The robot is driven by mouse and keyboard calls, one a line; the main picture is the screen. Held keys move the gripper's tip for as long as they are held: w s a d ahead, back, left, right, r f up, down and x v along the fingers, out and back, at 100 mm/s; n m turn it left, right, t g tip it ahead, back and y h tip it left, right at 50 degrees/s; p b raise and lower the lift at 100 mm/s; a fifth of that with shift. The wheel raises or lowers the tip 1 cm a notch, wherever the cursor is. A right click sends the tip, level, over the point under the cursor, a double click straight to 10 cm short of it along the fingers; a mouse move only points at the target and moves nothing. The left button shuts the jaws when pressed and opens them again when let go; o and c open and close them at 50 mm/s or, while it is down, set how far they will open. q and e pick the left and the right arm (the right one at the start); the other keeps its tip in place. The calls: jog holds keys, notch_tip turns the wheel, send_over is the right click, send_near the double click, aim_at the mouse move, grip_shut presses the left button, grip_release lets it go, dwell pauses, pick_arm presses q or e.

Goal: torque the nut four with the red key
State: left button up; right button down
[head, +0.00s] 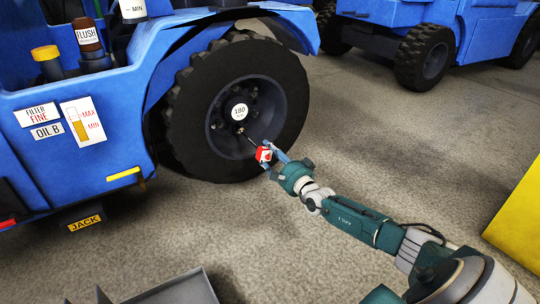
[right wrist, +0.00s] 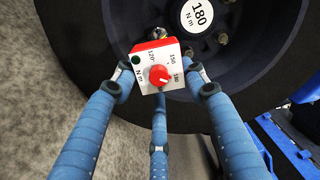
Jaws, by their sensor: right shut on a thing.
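The red key (head: 264,154) is a red and white box with a thin shaft. In the right wrist view its white face (right wrist: 150,72) shows a red knob and the marks 120, 150, 180 and N m. My right gripper (head: 274,160) is shut on the key, its blue fingers around the box. The shaft points at a brass nut (head: 240,130) low on the wheel hub; I cannot tell if it is seated. The wheel (head: 287,84) has a hub label (head: 240,112) reading 180. I cannot read nut numbers. My left gripper is not in view.
The blue vehicle (head: 85,150) carries bottles and FILTER FINE, OIL B and JACK labels. Another blue vehicle (head: 395,15) stands behind. A yellow block (head: 517,220) is at the right, a grey tray (head: 180,290) at the bottom. The concrete floor between is clear.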

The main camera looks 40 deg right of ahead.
jog(key=shift+w+r, duration=0.1)
jog(key=shift+w, duration=0.1)
dwell(0.6)
jog(key=shift+m, duration=0.6)
jog(key=shift+a+f+m, duration=0.1)
jog(key=shift+f+m, duration=0.2)
jog(key=shift+m, duration=0.4)
jog(key=shift+a+f+m, duration=0.15)
jog(key=shift+a+m, duration=0.05)
jog(key=shift+m, duration=1.1)
